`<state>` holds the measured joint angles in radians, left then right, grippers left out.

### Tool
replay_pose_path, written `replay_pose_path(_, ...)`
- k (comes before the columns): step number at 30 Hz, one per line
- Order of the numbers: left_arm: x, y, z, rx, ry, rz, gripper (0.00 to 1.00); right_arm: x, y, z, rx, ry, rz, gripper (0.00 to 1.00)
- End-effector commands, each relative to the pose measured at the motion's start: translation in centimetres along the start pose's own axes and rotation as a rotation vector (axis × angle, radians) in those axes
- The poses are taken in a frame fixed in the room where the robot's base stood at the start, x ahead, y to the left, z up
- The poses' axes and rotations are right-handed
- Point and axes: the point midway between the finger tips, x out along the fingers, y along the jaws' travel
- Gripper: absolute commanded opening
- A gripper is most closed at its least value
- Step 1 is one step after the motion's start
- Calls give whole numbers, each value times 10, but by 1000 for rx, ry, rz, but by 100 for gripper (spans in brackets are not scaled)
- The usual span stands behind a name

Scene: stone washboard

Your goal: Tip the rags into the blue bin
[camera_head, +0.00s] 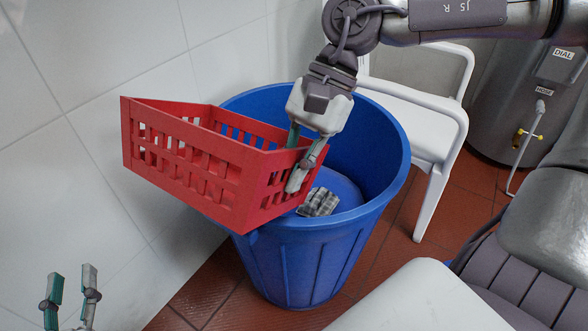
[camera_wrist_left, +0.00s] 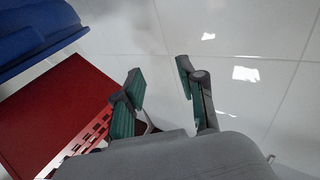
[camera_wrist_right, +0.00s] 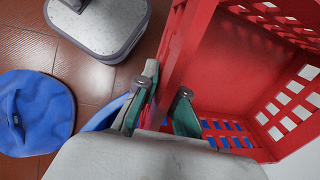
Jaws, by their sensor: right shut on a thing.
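A red slotted basket (camera_head: 205,165) hangs tilted over the left side of the blue bin (camera_head: 310,265), its far-left end higher. My right gripper (camera_head: 300,165) is shut on the basket's right end wall. The right wrist view shows this wall (camera_wrist_right: 180,55) between the fingers (camera_wrist_right: 158,112), and the visible part of the basket's inside is bare. A grey checked rag (camera_head: 318,202) lies low inside the bin; the basket hides part of the bin's inside. My left gripper (camera_head: 70,290) is open and empty at lower left, apart from the basket. It is also open in the left wrist view (camera_wrist_left: 160,90).
A white chair (camera_head: 430,115) stands right behind the bin. A grey tank (camera_head: 515,115) with a hose is at the far right. White tiled wall (camera_head: 80,60) is close on the left. A blue round item (camera_wrist_right: 35,110) lies over the red floor in the right wrist view.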

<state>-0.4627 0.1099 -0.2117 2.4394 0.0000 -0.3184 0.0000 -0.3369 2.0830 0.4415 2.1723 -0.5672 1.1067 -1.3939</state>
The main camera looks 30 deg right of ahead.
Motion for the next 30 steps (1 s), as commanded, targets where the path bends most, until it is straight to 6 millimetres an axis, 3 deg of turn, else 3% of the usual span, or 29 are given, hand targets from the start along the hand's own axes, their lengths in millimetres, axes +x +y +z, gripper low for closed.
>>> replay_pose_path(8, -2, 6, -39, -7, 248, 13, 40, 3, 0, 2, -20, 162, -1, 0)
replay_pose_path(18, -21, 12, -85, -19, 552, 28, 40, -2, -1, 2, -40, 420, 1, 0)
replay_pose_path(30, -44, 15, -114, -30, 760, 37, 40, -6, -1, 3, -52, 571, 2, 0)
